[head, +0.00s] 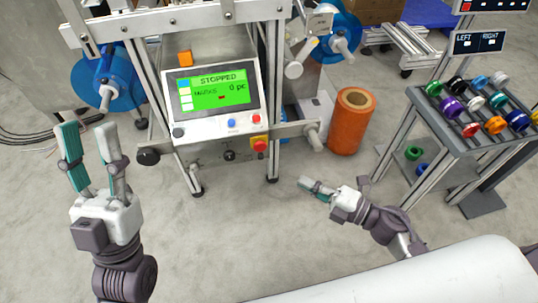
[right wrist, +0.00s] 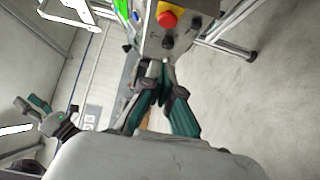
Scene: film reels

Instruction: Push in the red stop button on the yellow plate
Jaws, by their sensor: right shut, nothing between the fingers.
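The red stop button (head: 260,141) sits on a small yellow plate (head: 259,150) at the lower right of the machine's front, below the display. In the right wrist view, the red button (right wrist: 168,18) and the yellow plate (right wrist: 176,6) show at the top, beyond my fingertips. My right gripper (head: 303,183) is shut and empty, to the right of and below the button in the head view, apart from it. In the right wrist view its fingertips (right wrist: 156,68) meet below the panel. My left gripper (head: 85,128) is open and empty, left of the machine, fingers pointing up.
The display (head: 213,92) reads STOPPED and 0 pc. A blue button (head: 232,123) and a smaller red button (head: 256,119) sit under it. Black knobs and a horizontal bar (head: 290,130) flank the panel. An orange roll (head: 351,122) and a spool rack (head: 470,135) stand right.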

